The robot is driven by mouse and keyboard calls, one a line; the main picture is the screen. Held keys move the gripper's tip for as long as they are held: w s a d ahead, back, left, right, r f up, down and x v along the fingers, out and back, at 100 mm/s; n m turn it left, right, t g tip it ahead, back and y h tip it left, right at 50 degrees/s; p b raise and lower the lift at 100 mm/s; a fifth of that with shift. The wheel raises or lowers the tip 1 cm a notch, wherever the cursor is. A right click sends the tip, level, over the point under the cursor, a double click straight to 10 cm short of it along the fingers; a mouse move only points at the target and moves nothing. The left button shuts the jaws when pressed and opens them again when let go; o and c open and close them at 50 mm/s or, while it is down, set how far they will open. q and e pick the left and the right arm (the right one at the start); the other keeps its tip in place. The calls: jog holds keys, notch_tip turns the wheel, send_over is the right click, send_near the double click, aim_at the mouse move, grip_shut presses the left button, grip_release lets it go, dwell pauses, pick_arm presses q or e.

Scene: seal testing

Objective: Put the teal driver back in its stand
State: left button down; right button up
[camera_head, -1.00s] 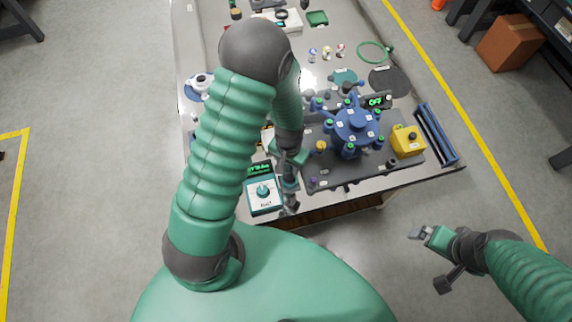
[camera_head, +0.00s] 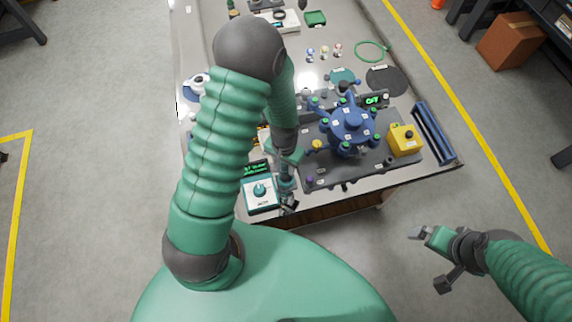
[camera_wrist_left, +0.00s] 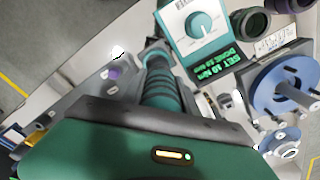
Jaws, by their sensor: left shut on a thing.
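My left gripper (camera_head: 288,176) is over the near edge of the bench, beside the white-and-teal knob box (camera_head: 262,203). It is shut on the teal driver (camera_wrist_left: 160,88), whose ribbed teal body shows in the left wrist view, partly covered by my gripper. In the head view the driver is small and mostly hidden by my arm. I cannot make out its stand for certain. My right gripper (camera_head: 428,260) is open and empty, off the bench at the lower right.
A blue multi-arm fixture (camera_head: 350,124) stands on a dark plate right of my left gripper, with a yellow button box (camera_head: 404,140) beside it. A blue rail (camera_head: 434,133) lies along the right edge.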

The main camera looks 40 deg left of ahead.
pick_arm(q)
jog(key=shift+s+a, duration=0.1)
jog(key=shift+a, duration=0.15)
pick_arm(e)
jog(key=shift+s+a+r, duration=0.1)
jog(key=shift+a+r, duration=0.05)
jog(key=shift+a, duration=0.2)
pick_arm(q)
jog(key=shift+d, duration=0.1)
jog(key=shift+d, duration=0.4)
pick_arm(e)
jog(key=shift+d, duration=0.1)
jog(key=shift+r, duration=0.2)
pick_arm(q)
jog(key=shift+f, duration=0.2)
pick_arm(e)
jog(key=shift+f, duration=0.15)
pick_arm(q)
jog(key=shift+d+f, duration=0.1)
jog(key=shift+f, duration=0.35)
pick_arm(e)
jog(key=shift+f, duration=0.3)
pick_arm(q)
jog(key=shift+f+b, duration=0.65)
jog(key=shift+f, duration=0.3)
pick_arm(e)
jog(key=shift+f, duration=0.45)
